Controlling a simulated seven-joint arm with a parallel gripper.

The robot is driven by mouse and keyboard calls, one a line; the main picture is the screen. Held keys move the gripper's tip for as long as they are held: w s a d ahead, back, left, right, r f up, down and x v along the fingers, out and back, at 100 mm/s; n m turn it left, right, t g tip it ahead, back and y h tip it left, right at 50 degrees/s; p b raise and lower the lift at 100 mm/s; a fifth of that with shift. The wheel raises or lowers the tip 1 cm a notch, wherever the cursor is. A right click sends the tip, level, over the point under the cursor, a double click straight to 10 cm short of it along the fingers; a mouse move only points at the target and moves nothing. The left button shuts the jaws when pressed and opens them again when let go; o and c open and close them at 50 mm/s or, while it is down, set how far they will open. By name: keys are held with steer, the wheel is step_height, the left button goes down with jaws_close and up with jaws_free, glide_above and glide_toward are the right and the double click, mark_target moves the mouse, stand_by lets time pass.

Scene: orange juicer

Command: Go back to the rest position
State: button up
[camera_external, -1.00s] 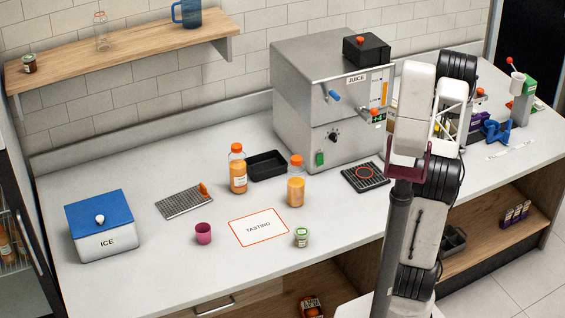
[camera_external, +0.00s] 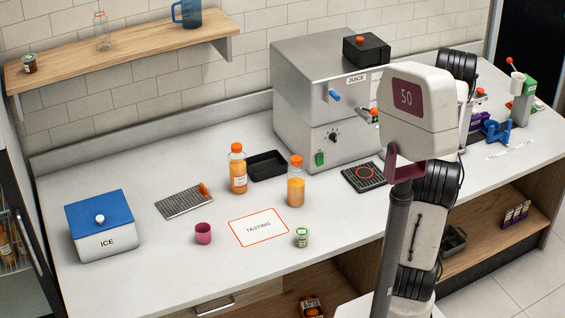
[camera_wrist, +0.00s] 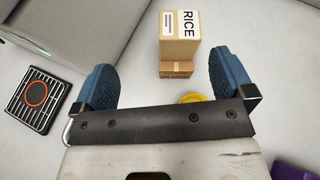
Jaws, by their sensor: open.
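My gripper (camera_wrist: 162,82) shows in the wrist view with its two blue fingers wide apart and nothing between them. It is above the white counter (camera_wrist: 220,30). A cardboard box marked RICE (camera_wrist: 179,28) and a smaller brown box (camera_wrist: 176,69) are beyond the fingertips. A yellow round thing (camera_wrist: 192,98) is partly hidden behind the gripper's bar. In the external view my arm stands at the right and its upper link hides the fingers.
The juicer (camera_external: 300,110) stands at the back, with a drip grate (camera_external: 364,177) in front. Two juice bottles (camera_external: 237,172), a black tray (camera_external: 267,165), a pink cup (camera_external: 203,233), a TASTING card (camera_external: 258,227) and an ice box (camera_external: 103,240) occupy the counter.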

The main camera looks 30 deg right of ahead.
steer(key=s+a+r+n+g, duration=0.2)
steer(key=s+a+r+n, duration=0.65)
steer(key=a, duration=0.25)
steer(key=s+a+r+n+g, duration=0.2)
steer(key=s+a+n, duration=0.1)
steer(key=a, duration=0.5)
steer(key=s+a+r+n+g, duration=0.1)
steer(key=s+a+r+n, duration=0.15)
steer(key=a, duration=0.65)
steer(key=s+a+r+n+g, duration=0.2)
steer(key=s+a+n, duration=0.15)
steer(key=a, duration=0.45)
steer(key=s+a+n+h, duration=0.2)
steer(key=s+a+n, duration=0.2)
steer(key=s, duration=0.4)
steer(key=s+a+f+n+g+h, duration=0.1)
steer(key=s+a+n, duration=0.2)
steer(key=s+a, duration=0.3)
steer(key=s+a+n+g+h, duration=0.1)
steer(key=s+a+n, duration=0.3)
steer(key=s, duration=0.6)
steer(key=shift+a+f+n+h, duration=0.3)
steer(key=shift+a+n+h, duration=0.1)
steer(key=shift+h, duration=0.4)
